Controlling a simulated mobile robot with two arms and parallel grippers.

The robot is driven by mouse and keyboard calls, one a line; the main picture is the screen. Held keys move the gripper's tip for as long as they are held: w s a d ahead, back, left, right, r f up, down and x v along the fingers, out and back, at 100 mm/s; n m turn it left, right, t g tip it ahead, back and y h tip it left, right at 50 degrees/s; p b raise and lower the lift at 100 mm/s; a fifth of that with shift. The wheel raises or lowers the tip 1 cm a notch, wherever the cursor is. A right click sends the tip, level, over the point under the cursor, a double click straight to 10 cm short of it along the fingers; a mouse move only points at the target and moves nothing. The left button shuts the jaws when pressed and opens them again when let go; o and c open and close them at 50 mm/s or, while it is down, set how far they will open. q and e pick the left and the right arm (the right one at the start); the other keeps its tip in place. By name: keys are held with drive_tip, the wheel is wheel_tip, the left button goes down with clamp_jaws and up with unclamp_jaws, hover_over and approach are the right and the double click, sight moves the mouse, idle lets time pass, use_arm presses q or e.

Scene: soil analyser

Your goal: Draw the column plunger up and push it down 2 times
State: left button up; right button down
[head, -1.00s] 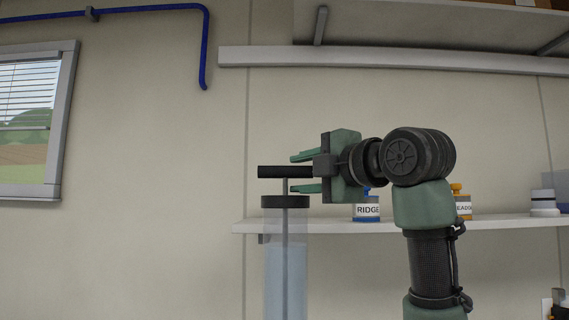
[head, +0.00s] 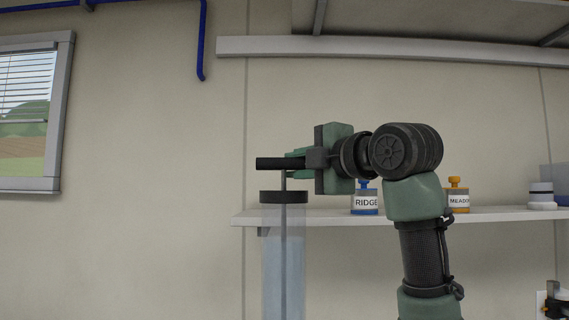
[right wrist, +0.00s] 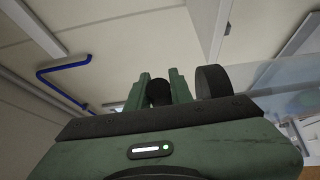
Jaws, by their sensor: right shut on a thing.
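The column (head: 284,260) is a clear upright tube with a black cap (head: 284,197). A thin grey plunger rod (head: 283,181) rises out of the cap to a black horizontal bar handle (head: 270,163), a short way above the cap. My right gripper (head: 297,160) reaches in from the right and is shut on the plunger handle. In the right wrist view its green fingers (right wrist: 160,88) stand on either side of the dark handle (right wrist: 158,94). The plunger's lower end inside the tube is out of view. My left gripper is not in view.
A shelf (head: 400,215) behind the arm holds a blue-lidded RIDGE jar (head: 365,203), an orange-lidded jar (head: 457,199) and a white item (head: 542,198). A higher shelf (head: 430,48) runs along the wall. The space left of the column is clear.

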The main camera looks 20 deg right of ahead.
wheel_tip(320, 180, up, 12)
drive_tip(key=p, duration=1)
drive_tip(key=shift+f, duration=0.15)
wheel_tip(320, 180, down, 12)
drive_tip(key=b, duration=0.8)
wheel_tip(320, 180, up, 12)
drive_tip(key=p, duration=1.1)
